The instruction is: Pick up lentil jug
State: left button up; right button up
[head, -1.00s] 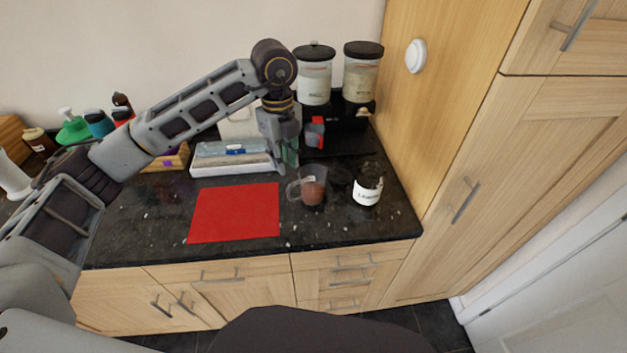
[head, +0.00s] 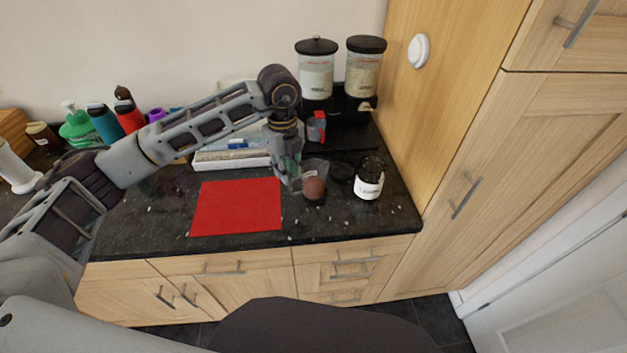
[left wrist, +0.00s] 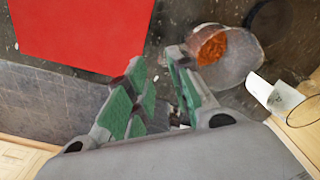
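The lentil jug (head: 314,188) is a clear jug with orange-brown lentils in it, on the dark granite counter right of the red mat. In the left wrist view the jug (left wrist: 232,62) lies at the upper right, just beyond one finger. My left gripper (head: 289,183) is at the jug's left side, where its handle is, pointing down. In the left wrist view the gripper (left wrist: 157,72) has its green-padded fingers apart, with nothing seen held between them. The fingers partly hide the handle, and I cannot tell whether they touch it. My right gripper is not in view.
A red mat (head: 236,207) lies left of the jug. A labelled glass jar (head: 369,180) stands close on the right, with a dark round lid (head: 341,172) between. A black machine with two canisters (head: 317,75) stands behind. A tall wooden cabinet (head: 460,130) bounds the right.

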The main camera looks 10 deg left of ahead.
pick_arm(q)
notch_tip(320, 180, down, 2)
jog(key=shift+f, duration=0.4)
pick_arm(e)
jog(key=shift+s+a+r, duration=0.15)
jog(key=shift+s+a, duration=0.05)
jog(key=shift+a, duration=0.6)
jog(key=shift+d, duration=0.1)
